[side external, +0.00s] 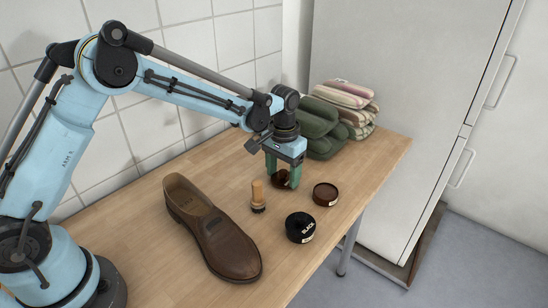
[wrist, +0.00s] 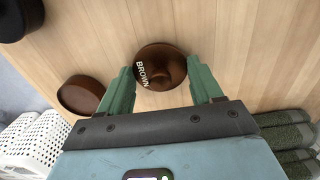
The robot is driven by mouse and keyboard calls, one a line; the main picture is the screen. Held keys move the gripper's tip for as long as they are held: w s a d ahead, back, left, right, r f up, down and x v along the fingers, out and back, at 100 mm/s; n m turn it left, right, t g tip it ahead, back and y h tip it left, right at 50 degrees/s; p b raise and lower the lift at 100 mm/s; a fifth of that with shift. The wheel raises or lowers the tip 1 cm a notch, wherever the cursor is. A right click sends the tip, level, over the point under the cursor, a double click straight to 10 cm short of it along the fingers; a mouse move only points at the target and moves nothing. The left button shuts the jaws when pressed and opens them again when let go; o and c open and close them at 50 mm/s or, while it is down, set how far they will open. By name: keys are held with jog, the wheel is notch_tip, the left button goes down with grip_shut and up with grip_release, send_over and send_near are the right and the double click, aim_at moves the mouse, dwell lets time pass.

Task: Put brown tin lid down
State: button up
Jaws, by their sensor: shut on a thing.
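My gripper (side external: 282,184) has its green fingers shut on the brown tin lid (side external: 280,177), at the table's far part. In the wrist view, the round lid (wrist: 160,68) reads "BROWN" and sits between the fingertips (wrist: 159,71). It looks tilted in the side view; I cannot tell whether its edge touches the table. The brown tin (side external: 325,195) stands on the table to the right of my gripper, apart from the lid. It also shows at the left of the wrist view (wrist: 80,96).
A black tin (side external: 300,228) stands nearer the front edge. A wooden-handled brush (side external: 258,197) stands left of my gripper, and a brown shoe (side external: 212,232) lies further left. Folded green towels (side external: 322,128) are stacked behind. Bare wood (side external: 352,165) is free to the right.

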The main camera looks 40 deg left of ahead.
aim_at(283, 171)
jog(key=shift+f, duration=0.1)
jog(key=o, duration=1)
notch_tip(283, 171, up, 11)
jog(key=s+a+r+t, duration=0.3)
jog(key=s+r, duration=0.3)
jog(key=s, duration=0.3)
jog(key=s+a+f+t, duration=0.3)
jog(key=s+t, duration=0.1)
jog(key=s, duration=0.6)
jog(key=shift+s+f, duration=0.2)
jog(key=shift+f, duration=0.05)
